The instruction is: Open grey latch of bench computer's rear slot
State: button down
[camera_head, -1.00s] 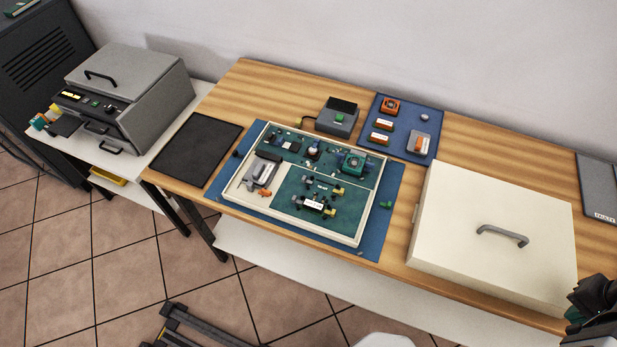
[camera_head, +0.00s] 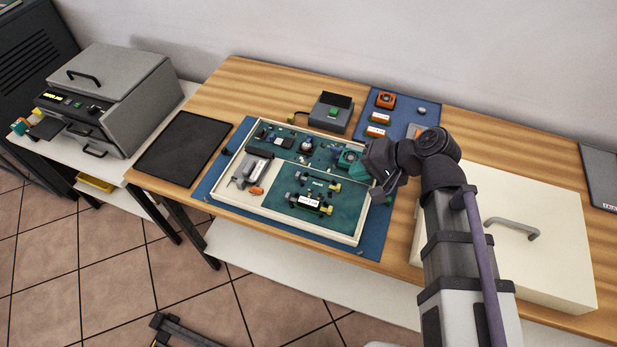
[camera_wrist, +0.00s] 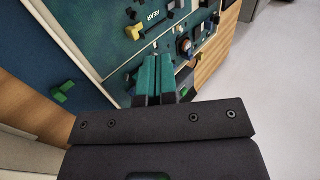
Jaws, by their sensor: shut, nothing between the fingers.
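The bench computer is an open cream tray (camera_head: 283,220) with green boards. Its rear slot lies on the front right board (camera_head: 290,210). In the wrist view, a REAR label (camera_wrist: 150,18) shows there beside a yellow tab (camera_wrist: 133,31). In the head view, a small greyish piece (camera_head: 301,177) sits near the slot's left end, but I cannot clearly tell whether it is the grey latch. My gripper (camera_head: 375,180) is over the tray's right side, to the right of the slot. Its teal fingers (camera_wrist: 154,72) are shut and empty, pointing toward the board.
A green clip (camera_wrist: 62,92) lies on the blue mat right of the tray. A cream lid (camera_head: 560,235) lies to the right, partly behind my arm. A black mat (camera_head: 183,148) lies left.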

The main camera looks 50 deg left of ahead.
aim_at(300, 176)
jog(key=b+x, duration=0.7)
jog(key=x, duration=0.3)
jog(key=shift+d+f, duration=0.1)
jog(key=shift+f, duration=0.05)
jog(key=a, duration=0.1)
jog(key=s+a, duration=0.2)
jog(key=shift+r, duration=0.25)
jog(key=shift+s+a, duration=0.2)
jog(key=shift+a, duration=0.1)
